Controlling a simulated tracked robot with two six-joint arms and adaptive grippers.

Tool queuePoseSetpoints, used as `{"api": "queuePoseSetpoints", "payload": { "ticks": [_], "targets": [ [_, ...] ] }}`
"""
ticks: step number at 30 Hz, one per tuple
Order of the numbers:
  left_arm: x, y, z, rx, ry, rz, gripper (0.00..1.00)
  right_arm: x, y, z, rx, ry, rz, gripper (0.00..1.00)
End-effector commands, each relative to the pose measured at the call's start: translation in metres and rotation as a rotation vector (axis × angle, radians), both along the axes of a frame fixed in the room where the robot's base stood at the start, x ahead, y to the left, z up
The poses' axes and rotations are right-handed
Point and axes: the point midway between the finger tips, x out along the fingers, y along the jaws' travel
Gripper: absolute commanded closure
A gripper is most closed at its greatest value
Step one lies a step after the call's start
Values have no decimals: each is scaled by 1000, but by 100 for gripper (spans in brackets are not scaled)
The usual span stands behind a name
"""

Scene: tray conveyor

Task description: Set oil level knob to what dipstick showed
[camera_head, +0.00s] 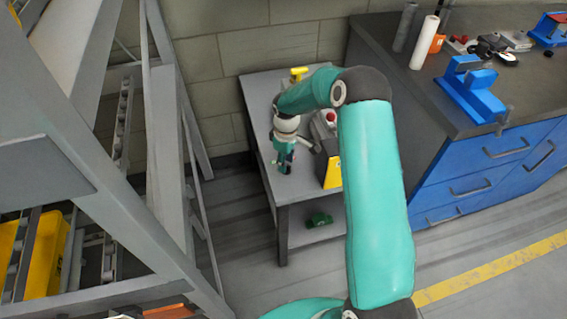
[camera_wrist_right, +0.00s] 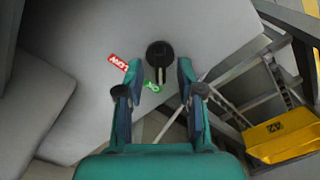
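In the right wrist view a round black knob (camera_wrist_right: 160,53) sits on a pale grey surface, with two short pale strips below it. A red label reading LOW (camera_wrist_right: 118,62) and a green label that seems to read OK (camera_wrist_right: 151,86) lie to its left and below left. Which label the knob points at I cannot tell. My right gripper (camera_wrist_right: 159,70) is open and empty, its fingertips just short of the knob and to either side. In the head view my right gripper (camera_head: 284,158) is over the small grey table, and the knob is hidden. My left gripper is not in view.
On the small table (camera_head: 257,110) stand a yellow-handled item (camera_head: 298,74) and a box with a red button and yellow front (camera_head: 331,172). A blue workbench (camera_head: 480,175) is at right. A grey frame (camera_head: 165,170) and yellow bin (camera_head: 40,255) are at left.

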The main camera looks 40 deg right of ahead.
Motion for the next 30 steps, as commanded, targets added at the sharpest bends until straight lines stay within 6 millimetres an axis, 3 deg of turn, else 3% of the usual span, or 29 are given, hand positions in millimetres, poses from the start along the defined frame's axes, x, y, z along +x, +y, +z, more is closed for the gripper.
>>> {"api": "queuePoseSetpoints", "payload": {
  "ticks": [15, 21, 30],
  "targets": [
    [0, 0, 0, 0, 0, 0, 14, 3, -1, 94, -1, -7, 0, 62],
    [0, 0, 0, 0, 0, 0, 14, 3, -1, 107, 0, -5, 1, 62],
    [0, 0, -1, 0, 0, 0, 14, 3, 0, 107, 0, -4, 1, 62]
  ]
}}
